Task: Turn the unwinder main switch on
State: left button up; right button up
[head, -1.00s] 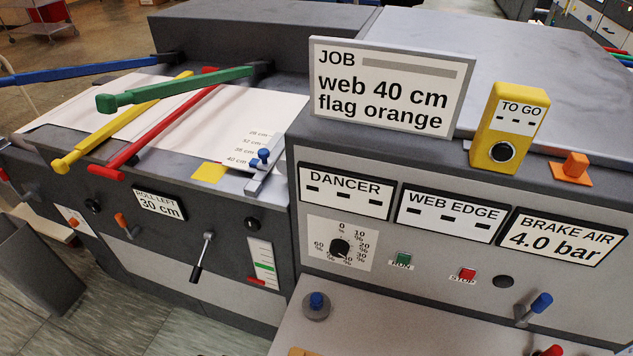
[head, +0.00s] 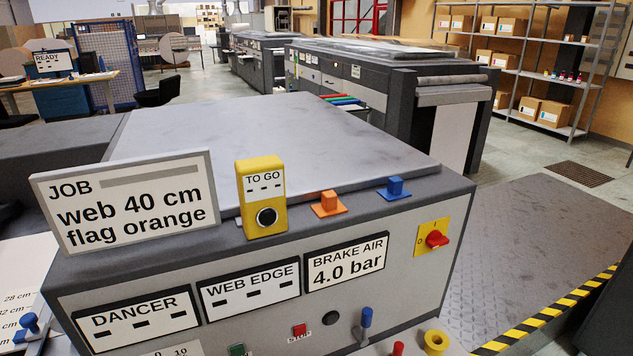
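The main switch (head: 436,239) is a red rotary knob on a yellow plate, at the right end of the grey unwinder's front panel in the head view. The plate has an O mark left of the knob and an I mark above it. The knob's grip looks roughly level, in line with the O, but it is small and its exact angle is hard to tell. Neither of my grippers shows in the head view, and nothing touches the switch.
The BRAKE AIR display (head: 346,263) is left of the switch. Below are a red STOP button (head: 300,330), a blue-tipped lever (head: 365,325) and a yellow ring (head: 435,342). The JOB sign (head: 130,205) and yellow TO GO box (head: 262,200) stand on top. Dark floor plating (head: 540,240) lies right.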

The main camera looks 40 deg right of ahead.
aim_at(435, 239)
jog(key=z, duration=2.05)
jog(key=i+l+u, duration=0.25)
jog(key=l, duration=0.15)
jog(key=k, duration=0.05)
